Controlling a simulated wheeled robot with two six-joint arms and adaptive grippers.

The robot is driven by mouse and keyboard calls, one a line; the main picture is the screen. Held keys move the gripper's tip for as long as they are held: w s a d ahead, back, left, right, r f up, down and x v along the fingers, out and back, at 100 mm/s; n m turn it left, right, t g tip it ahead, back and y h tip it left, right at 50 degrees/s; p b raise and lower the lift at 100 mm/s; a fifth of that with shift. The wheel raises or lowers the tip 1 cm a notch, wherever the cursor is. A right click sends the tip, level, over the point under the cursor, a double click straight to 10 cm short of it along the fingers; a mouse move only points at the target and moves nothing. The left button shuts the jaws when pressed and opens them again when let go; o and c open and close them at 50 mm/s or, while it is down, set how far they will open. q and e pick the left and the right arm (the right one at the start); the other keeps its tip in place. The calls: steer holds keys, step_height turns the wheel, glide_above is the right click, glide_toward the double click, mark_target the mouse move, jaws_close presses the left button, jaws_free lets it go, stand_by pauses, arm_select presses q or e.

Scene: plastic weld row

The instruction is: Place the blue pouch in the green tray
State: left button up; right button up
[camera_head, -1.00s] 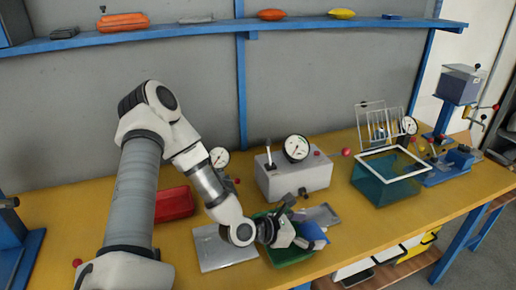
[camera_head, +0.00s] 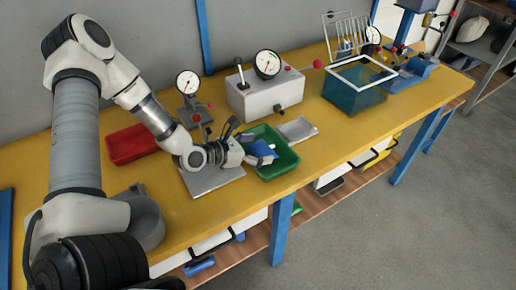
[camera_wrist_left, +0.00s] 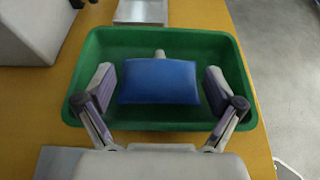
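The blue pouch (camera_head: 262,150) is inside the green tray (camera_head: 285,166), within its walls. In the left wrist view, the pouch (camera_wrist_left: 160,82) lies across the middle of the tray (camera_wrist_left: 90,48), with a small pale piece showing at its far edge. My left gripper (camera_head: 245,146) is over the tray. In the wrist view its fingers (camera_wrist_left: 160,88) are spread, one on each side of the pouch, with narrow gaps. Whether the pouch rests fully on the tray floor is hard to tell. My right gripper is not in view.
A red tray (camera_head: 132,143) and a metal plate (camera_head: 214,181) lie left of the green tray. A grey plate (camera_head: 298,129) lies at its right. A gauge box (camera_head: 265,95) and a teal open bin (camera_head: 355,92) stand behind. The table's front edge is close.

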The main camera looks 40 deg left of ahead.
arm_select(q)
steer(key=shift+d+r, duration=0.1)
steer(key=shift+d, duration=0.15)
steer(key=shift+a+r+p, duration=0.1)
steer(key=shift+r+p, duration=0.15)
steer(key=shift+p, duration=0.1)
steer(key=shift+s+a, duration=0.2)
steer(key=shift+s, duration=0.05)
steer(key=p+v, duration=0.1)
steer(key=v, duration=0.1)
steer(key=p+v, duration=0.4)
steer(key=shift+w+r, duration=0.1)
steer(key=shift+r, duration=0.2)
steer(key=shift+s+a, duration=0.1)
steer(key=shift+s, duration=0.2)
steer(key=shift+s+f+p, duration=0.1)
steer(key=shift+p, duration=0.2)
steer(key=shift+f, duration=0.1)
stand_by(0.9)
